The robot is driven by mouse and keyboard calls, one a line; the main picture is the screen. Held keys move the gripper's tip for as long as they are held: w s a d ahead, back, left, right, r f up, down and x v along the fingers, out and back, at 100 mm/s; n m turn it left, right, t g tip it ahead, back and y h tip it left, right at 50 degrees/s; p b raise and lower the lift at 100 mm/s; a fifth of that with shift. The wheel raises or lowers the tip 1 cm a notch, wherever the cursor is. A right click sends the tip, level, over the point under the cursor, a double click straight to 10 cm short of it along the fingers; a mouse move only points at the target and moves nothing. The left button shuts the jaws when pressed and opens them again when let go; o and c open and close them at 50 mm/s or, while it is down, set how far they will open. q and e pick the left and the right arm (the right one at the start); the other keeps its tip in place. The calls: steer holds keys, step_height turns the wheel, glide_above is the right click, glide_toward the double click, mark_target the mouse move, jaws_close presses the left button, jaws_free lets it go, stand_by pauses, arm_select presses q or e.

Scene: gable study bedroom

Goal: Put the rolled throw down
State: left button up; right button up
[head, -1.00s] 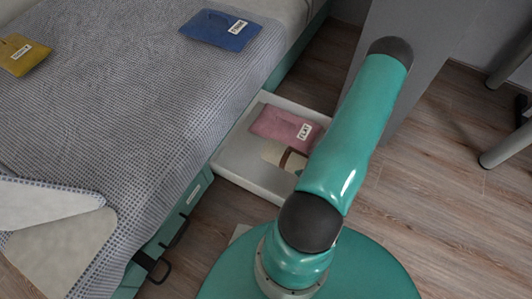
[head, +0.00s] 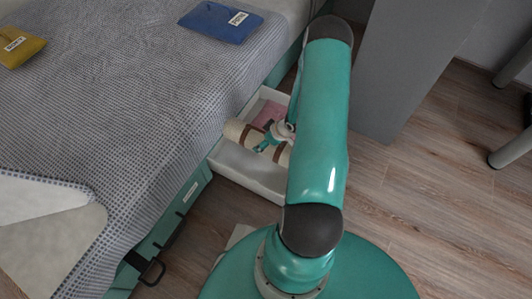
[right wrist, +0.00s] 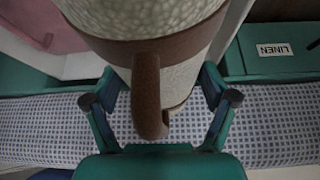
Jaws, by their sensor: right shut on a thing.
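The rolled throw (head: 237,131) is a cream roll with brown straps, seen in the head view at the open white drawer (head: 240,168) beside the bed. My right gripper (head: 268,143) is shut on it, by the brown strap handle (right wrist: 148,90) as the right wrist view shows. In that view the roll (right wrist: 145,22) fills the top middle, between the two fingers. I cannot tell whether the roll touches the drawer floor. My right arm hides its right end in the head view. My left gripper is not in view.
A pink pouch (head: 268,113) lies in the drawer behind the roll. Blue (head: 215,22) and mustard (head: 18,48) pouches lie on the bed's checked cover (head: 130,110). A grey panel (head: 400,70) stands right of the drawer.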

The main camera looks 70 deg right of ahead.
step_height(320, 180, down, 9)
steer(key=b, duration=0.4)
steer(key=shift+f, duration=0.15)
steer(key=shift+f+b, duration=0.5)
steer(key=shift+f, duration=0.05)
steer(key=shift+f, duration=0.1)
steer(key=o, duration=1.6)
steer(key=shift+o, duration=0.2)
